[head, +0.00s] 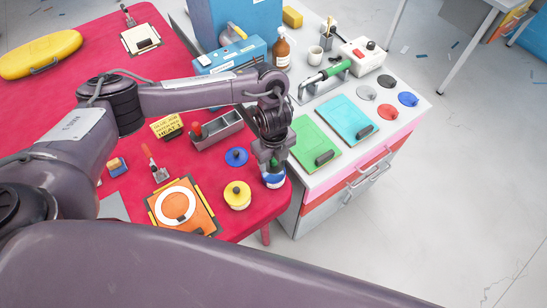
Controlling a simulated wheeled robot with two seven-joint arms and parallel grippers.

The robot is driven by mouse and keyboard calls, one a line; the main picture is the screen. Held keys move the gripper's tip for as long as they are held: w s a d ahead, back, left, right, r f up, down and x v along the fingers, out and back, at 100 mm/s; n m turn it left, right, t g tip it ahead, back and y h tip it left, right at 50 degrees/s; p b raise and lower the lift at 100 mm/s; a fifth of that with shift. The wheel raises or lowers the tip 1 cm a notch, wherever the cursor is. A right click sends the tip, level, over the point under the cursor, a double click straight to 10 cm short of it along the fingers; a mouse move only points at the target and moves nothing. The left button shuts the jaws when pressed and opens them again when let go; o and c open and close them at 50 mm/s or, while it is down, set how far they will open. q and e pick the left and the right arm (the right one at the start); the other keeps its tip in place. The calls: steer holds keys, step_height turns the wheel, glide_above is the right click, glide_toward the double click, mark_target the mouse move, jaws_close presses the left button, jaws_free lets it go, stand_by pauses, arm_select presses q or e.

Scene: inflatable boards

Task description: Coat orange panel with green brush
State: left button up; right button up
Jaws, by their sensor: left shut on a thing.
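The orange panel (204,218) lies on the red table at the lower middle, with a white ring on it and dark and yellow pieces at its edges. My left gripper (273,163) is right of the panel, at the table's right edge. It points down and is shut on what seems to be the green brush, mostly hidden by the jaws. Directly below it is a small white and blue pot (274,180); I cannot tell whether the brush tip is inside it. My right gripper is not in view.
A yellow pot (238,195) and a blue disc (237,157) stand between panel and gripper. A grey tray (218,131), a yellow sign (167,126) and a red-handled tool (153,162) are behind. A white cabinet (311,182) with green and cyan boards adjoins at right.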

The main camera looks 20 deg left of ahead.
arm_select(q)
steer(key=shift+r+p, duration=2.2)
steer(key=shift+r, duration=0.6)
steer(key=shift+w, duration=0.1)
